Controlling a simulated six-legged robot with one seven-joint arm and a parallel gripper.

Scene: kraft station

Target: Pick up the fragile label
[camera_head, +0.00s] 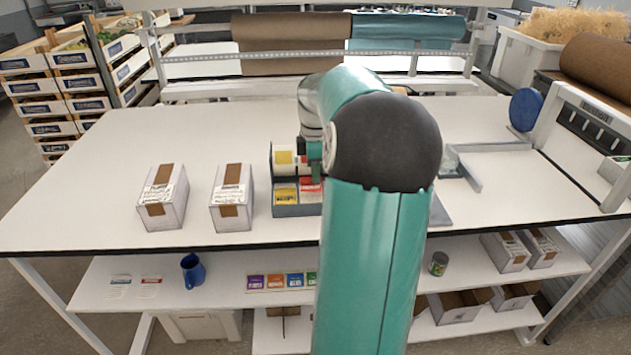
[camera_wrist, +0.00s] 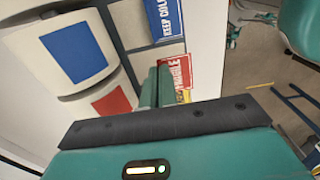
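The red fragile label (camera_wrist: 178,72), with white lettering, lies just right of my gripper's green fingers in the wrist view. In the head view, a red label (camera_head: 310,184) shows in the grey label tray (camera_head: 290,211), partly behind my arm. My gripper (camera_wrist: 156,86) is over the tray, its fingers close together at the label's left edge. The fingers overlap the label in the picture. I cannot tell whether they touch or grip it. In the head view my arm hides most of the gripper.
A yellow label (camera_head: 285,193) sits beside the red one, and a blue label (camera_wrist: 165,18) shows in the wrist view. Two taped boxes (camera_head: 162,205) (camera_head: 231,205) stand left of the tray. The table's left side (camera_head: 100,160) is clear.

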